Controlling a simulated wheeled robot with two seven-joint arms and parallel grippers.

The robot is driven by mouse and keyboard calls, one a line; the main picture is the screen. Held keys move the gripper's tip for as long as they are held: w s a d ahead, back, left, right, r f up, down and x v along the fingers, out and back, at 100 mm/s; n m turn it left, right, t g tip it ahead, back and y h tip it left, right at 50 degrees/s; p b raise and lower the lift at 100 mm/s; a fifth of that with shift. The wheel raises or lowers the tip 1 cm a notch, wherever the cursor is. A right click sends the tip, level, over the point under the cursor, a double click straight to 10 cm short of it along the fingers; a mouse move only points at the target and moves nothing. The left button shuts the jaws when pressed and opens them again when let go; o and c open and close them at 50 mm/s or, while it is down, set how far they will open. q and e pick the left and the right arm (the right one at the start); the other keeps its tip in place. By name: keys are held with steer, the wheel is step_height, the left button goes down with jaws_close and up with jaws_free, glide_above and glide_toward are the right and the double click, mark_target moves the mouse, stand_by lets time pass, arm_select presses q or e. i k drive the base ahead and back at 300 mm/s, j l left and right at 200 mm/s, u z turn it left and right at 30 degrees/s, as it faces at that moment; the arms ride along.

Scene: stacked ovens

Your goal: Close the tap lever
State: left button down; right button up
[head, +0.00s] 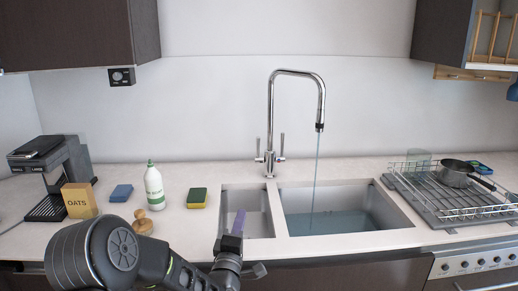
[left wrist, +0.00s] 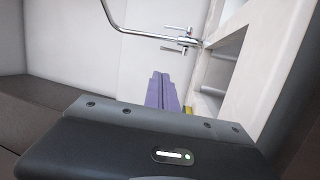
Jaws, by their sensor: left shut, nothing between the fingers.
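The chrome tap (head: 270,125) stands behind the sink, its spout arching to the right. A thin stream of water (head: 315,170) falls from the spout into the larger right basin. Two upright levers flank the tap base, a left lever (head: 258,147) and a right lever (head: 282,145). In the left wrist view the tap (left wrist: 150,34) appears sideways, its levers (left wrist: 180,38) beyond my fingers. My left gripper (head: 239,218), with purple fingers, is shut and empty above the small left basin, in front of the tap and apart from it. My right gripper is not in view.
The sink (head: 400,212) has two basins, with water in the right one. A dish rack (head: 440,200) with a pot (head: 453,175) stands on the right. A soap bottle (head: 154,187), sponge (head: 197,197), oats box (head: 79,200) and coffee machine (head: 62,165) stand left. Space above the sink is free.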

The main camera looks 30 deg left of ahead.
mark_target(258, 160)
steer(key=i+j, duration=0.3)
steer(key=i, duration=0.15)
steer(key=i+j, duration=0.3)
steer(key=i, duration=0.1)
